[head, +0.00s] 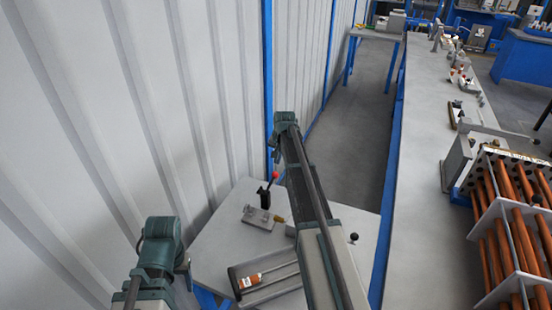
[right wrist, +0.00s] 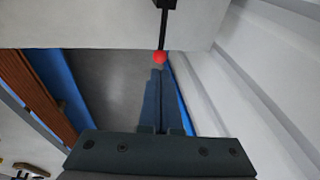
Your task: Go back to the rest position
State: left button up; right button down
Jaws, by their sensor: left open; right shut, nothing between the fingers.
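My right arm reaches up through the middle of the head view, and its gripper (head: 274,156) points down near its far end. In the right wrist view the right gripper's two dark fingers (right wrist: 160,72) are together with nothing between them. The red knob (right wrist: 160,58) of a black lever shows right by the fingertips; I cannot tell whether they touch. In the head view the red knob (head: 275,175) is just below the right gripper. My left arm is at the lower left; its gripper (head: 184,264) is small, partly hidden, and open.
A toggle clamp on a metal plate (head: 260,218) stands on the grey table (head: 222,226). A tray (head: 276,292) with an orange-labelled item lies nearer. A ribbed wall (head: 130,130) is close on the left. A long bench (head: 425,200) and a copper-tube bundle (head: 512,230) are right.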

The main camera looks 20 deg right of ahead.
pick_arm(q)
notch_tip(320, 180, up, 3)
jog(key=shift+f+p, duration=0.1)
jog(key=shift+p, duration=0.8)
pick_arm(e)
jog(key=v, duration=0.3)
jog(key=shift+w+d, duration=0.1)
jog(key=s+a+f+n+g+b, duration=0.1)
jog(key=s+a+n, duration=0.2)
jog(key=s+a, duration=0.5)
jog(key=s+a+f+n+g, duration=0.1)
jog(key=s+a+n, duration=0.25)
jog(key=a, duration=0.85)
pick_arm(q)
jog(key=shift+f+b, duration=0.5)
jog(key=shift+f, duration=0.45)
pick_arm(e)
jog(key=s+a+n, duration=0.2)
jog(key=s+a, duration=0.2)
jog(key=s, duration=0.3)
jog(key=s+a+n+g, duration=0.1)
jog(key=s+a+n, duration=0.1)
jog(key=s+a, duration=0.3)
jog(key=s+a+n, duration=0.2)
jog(key=s+a, duration=0.2)
jog(key=s, duration=0.6)
jog(key=shift+s+f+n+g+h, duration=0.15)
jog(key=shift+f+n+g+h, duration=0.15)
jog(key=shift+f+n+h, duration=0.1)
